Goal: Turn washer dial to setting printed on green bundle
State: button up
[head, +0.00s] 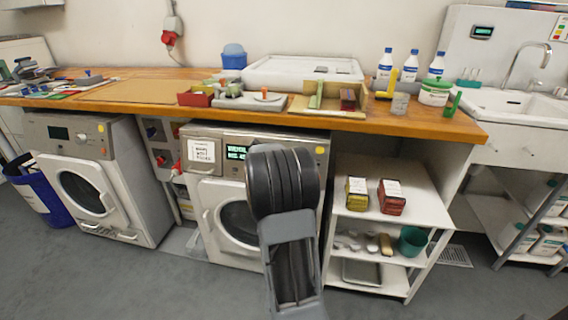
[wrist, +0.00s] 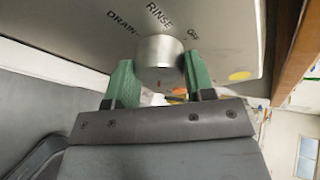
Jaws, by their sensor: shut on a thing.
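In the wrist view my gripper (wrist: 160,74) has its two green fingers on either side of the round silver dial (wrist: 158,50), closed on it. The panel around the dial reads DRAIN, RINSE and OFF; RINSE is above the dial. No pointer mark on the dial is clear. In the head view the right washer (head: 205,190) stands under the counter, its panel partly behind my arm, which hides the dial and gripper. A yellow-green bundle (head: 357,200) with a white label lies on the shelf beside a red bundle (head: 391,202). Their print is too small to read.
A second washer (head: 85,185) stands to the left, with a blue bin (head: 40,195) beside it. The wooden counter (head: 430,125) carries trays and bottles above the washers. The shelf unit (head: 400,235) stands close right of my arm. The floor in front is clear.

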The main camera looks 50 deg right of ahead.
jog(key=shift+f+m+y, duration=0.1)
jog(key=shift+m+y, duration=0.2)
jog(key=shift+m, duration=0.3)
jog(key=o, duration=0.9)
jog(key=shift+p+v, duration=1.95)
jog(key=shift+v, duration=5)
jog(key=shift+s+f, duration=0.1)
jog(key=shift+s, duration=0.05)
